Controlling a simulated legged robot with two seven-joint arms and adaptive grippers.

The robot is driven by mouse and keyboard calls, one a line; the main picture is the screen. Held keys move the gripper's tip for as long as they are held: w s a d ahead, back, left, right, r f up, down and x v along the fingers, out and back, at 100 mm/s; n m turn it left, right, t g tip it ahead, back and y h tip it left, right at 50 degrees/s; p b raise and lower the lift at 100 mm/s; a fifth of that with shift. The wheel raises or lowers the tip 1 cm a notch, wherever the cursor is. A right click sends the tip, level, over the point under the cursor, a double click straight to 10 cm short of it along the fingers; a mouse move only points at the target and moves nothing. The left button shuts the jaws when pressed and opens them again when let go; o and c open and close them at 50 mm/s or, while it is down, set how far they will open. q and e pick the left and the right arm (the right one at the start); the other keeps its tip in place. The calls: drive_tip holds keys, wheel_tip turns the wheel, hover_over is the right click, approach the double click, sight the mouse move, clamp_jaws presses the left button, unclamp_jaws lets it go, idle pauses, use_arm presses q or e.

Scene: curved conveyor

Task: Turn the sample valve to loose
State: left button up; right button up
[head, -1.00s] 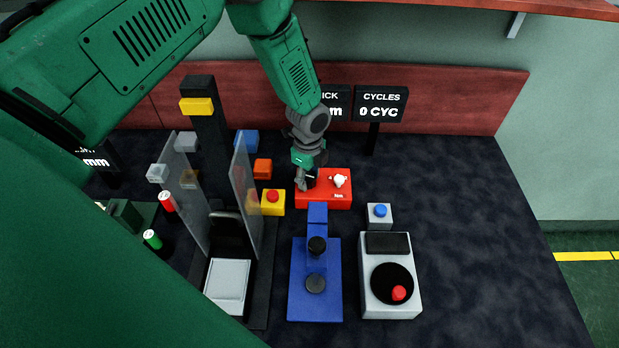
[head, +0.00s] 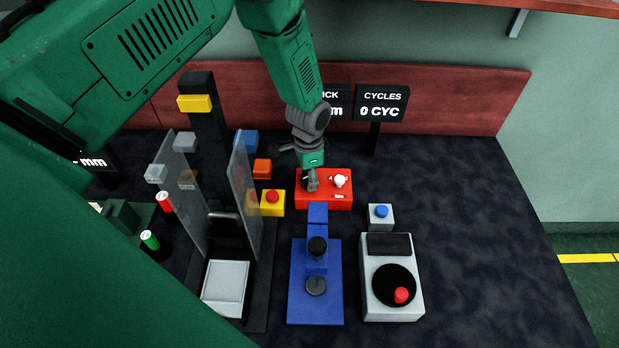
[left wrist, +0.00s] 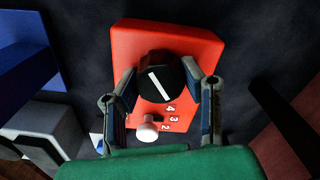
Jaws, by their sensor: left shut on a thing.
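The red box (head: 325,202) stands on the dark table and also fills the middle of the left wrist view (left wrist: 202,44). On it is a black knob (left wrist: 159,76) with a white pointer line, slanted in the left wrist view. Beside the knob are small white numbers and a white ball-topped part (left wrist: 147,131), seen also in the head view (head: 340,181). My left gripper (head: 310,185) is lowered onto the red box. Its two fingers (left wrist: 163,90) stand on either side of the black knob and are shut on it. Which part is the sample valve is not labelled legibly. My right gripper is not in view.
A blue press-like device (head: 315,303) and a grey box with a black dial (head: 372,300) stand in front. A yellow box with a red button (head: 272,209) stands close on the left. Two display signs (head: 382,103) stand behind. The table's right side is clear.

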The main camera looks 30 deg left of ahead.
use_arm(q)
drive_tip(key=n, duration=0.5)
drive_tip(key=shift+w+n, duration=0.2)
drive_tip(key=shift+n, duration=0.1)
drive_tip(key=n, duration=0.5)
drive_tip(key=shift+n, duration=0.3)
drive_tip(key=o, duration=1.1)
drive_tip(key=shift+o, duration=0.2)
wheel_tip(320, 180, up, 12)
drive_tip(key=shift+a+f, duration=0.1)
